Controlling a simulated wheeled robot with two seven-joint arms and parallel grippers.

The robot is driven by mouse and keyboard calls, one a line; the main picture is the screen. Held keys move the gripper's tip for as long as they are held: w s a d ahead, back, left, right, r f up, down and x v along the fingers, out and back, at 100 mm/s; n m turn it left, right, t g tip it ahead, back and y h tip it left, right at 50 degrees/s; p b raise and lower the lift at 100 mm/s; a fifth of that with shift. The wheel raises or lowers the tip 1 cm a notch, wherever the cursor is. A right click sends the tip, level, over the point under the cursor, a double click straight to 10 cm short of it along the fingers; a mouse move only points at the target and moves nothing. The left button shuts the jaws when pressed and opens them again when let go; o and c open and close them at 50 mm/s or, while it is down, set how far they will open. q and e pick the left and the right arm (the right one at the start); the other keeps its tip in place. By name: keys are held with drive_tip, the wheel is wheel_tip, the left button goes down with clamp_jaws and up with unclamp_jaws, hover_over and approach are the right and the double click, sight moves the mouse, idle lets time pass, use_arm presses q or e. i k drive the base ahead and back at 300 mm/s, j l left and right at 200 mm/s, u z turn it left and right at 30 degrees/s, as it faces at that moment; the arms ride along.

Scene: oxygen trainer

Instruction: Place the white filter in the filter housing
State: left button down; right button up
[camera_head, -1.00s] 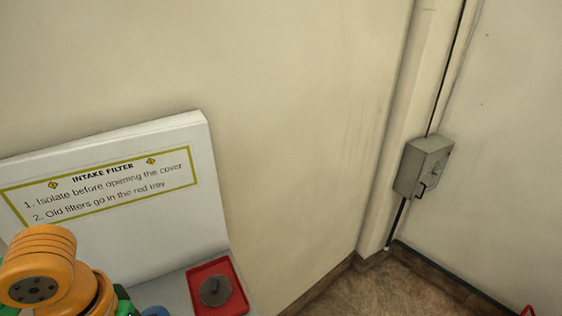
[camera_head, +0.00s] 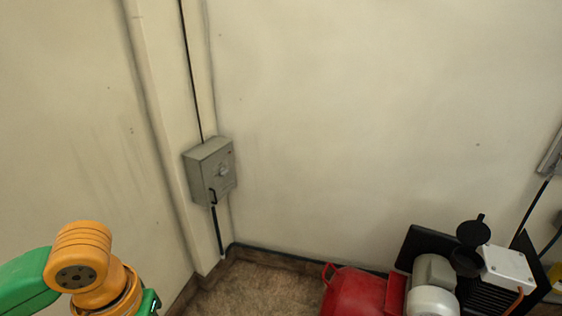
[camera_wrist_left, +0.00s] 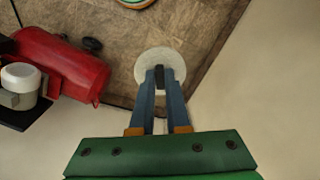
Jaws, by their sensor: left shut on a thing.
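The white filter (camera_wrist_left: 147,62), a round white disc with a dark grip in its middle, shows in the left wrist view. My left gripper (camera_wrist_left: 160,78) is shut on that grip with its two blue fingers and holds the disc above the floor. In the head view only my orange and green left arm shows at the lower left; its fingers are out of frame. A black round part (camera_head: 466,262) with a raised black lid (camera_head: 473,232) on the machine at the lower right looks like the filter housing. Its inside cannot be made out. My right gripper is not in view.
A red tank (camera_head: 353,293) with a grey motor (camera_head: 434,272) stands at the lower right. A white box (camera_head: 508,267) sits beside the black round part. A grey switch box (camera_head: 210,172) is on the wall corner. Floor shows between my arm and the tank.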

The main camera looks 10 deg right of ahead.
sight(465, 265)
drive_tip(key=i+l+z, duration=0.15)
drive_tip(key=l+z, duration=0.3)
drive_tip(key=i+l+z, duration=0.2)
drive_tip(key=l+z, duration=0.25)
drive_tip(key=i+l+z, duration=0.3)
drive_tip(key=z, duration=0.15)
drive_tip(key=i+l+z, duration=0.2)
drive_tip(key=z, duration=0.2)
drive_tip(key=i, duration=0.1)
